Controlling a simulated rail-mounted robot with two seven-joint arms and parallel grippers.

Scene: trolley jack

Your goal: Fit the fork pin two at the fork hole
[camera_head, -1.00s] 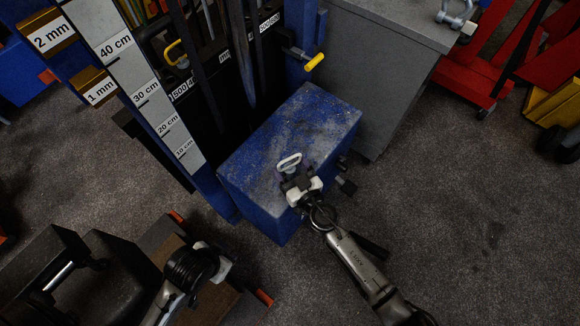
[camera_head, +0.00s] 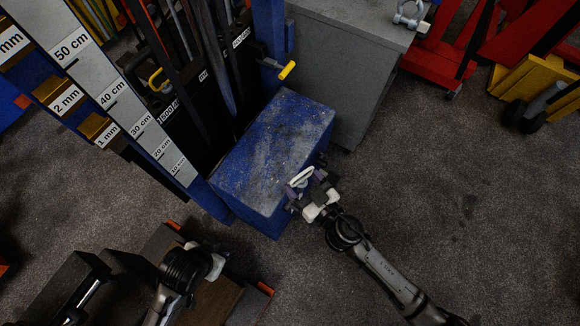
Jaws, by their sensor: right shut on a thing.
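A pin with a pale ring-shaped handle (camera_head: 303,175), likely fork pin two, is between the fingers of my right gripper (camera_head: 302,188). That gripper is shut on it, over the right edge of the blue box (camera_head: 262,150) as seen from the head. The pin's shaft is hidden by the fingers, and I cannot tell how far it is above the box. My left gripper (camera_head: 217,265) is at lower left, beside a brown and black block; its fingers are too dark to tell open or shut. I cannot make out the fork hole.
A blue frame with a centimetre scale (camera_head: 122,98) stands at left, with rods and a yellow-tipped handle (camera_head: 287,70) behind the box. Red and yellow equipment is at upper right. Floor at right is clear.

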